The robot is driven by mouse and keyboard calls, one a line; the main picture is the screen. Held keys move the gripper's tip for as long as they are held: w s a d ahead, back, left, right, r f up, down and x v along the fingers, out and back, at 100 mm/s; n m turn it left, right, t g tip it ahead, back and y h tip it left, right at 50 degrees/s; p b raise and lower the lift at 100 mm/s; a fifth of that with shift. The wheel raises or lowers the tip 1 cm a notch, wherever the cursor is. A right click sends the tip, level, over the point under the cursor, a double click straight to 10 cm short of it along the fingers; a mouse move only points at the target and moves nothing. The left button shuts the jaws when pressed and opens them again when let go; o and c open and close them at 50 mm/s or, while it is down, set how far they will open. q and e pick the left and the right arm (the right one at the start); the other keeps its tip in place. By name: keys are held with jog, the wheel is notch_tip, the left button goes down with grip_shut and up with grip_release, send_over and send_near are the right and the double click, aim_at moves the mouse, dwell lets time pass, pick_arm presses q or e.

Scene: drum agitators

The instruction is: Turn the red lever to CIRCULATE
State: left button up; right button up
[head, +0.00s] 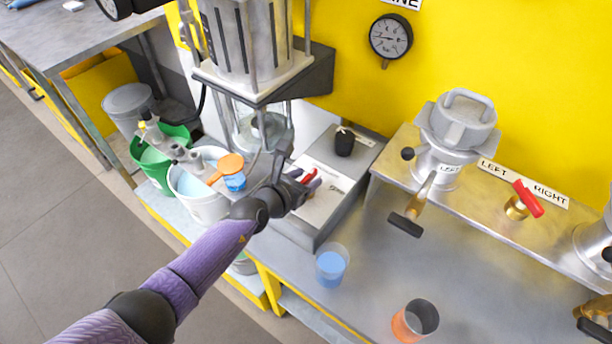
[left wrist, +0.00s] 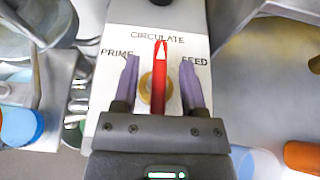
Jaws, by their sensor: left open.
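The red lever (left wrist: 159,85) stands on a brass pivot on a white label plate (left wrist: 112,65). Its pale-marked tip points at the word CIRCULATE, with PRIME to the left and FEED to the right. My left gripper (left wrist: 160,72) is open, with one purple finger on each side of the lever and visible gaps between. In the head view the left gripper (head: 303,181) is over the grey box, and only a bit of the red lever (head: 309,176) shows; the gripper hides the rest. My right gripper is not in view.
A black knob (head: 344,141) stands behind on the same box. Another red-handled valve (head: 528,198) marked LEFT and RIGHT is on the right shelf. A blue cup (head: 332,265) and an orange cup (head: 415,320) stand on the bench. Buckets (head: 199,205) stand at left.

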pick_arm(q)
jog(key=p+v, duration=0.5)
jog(key=v, duration=0.4)
jog(key=shift+s+a, duration=0.2)
jog(key=shift+s, duration=0.05)
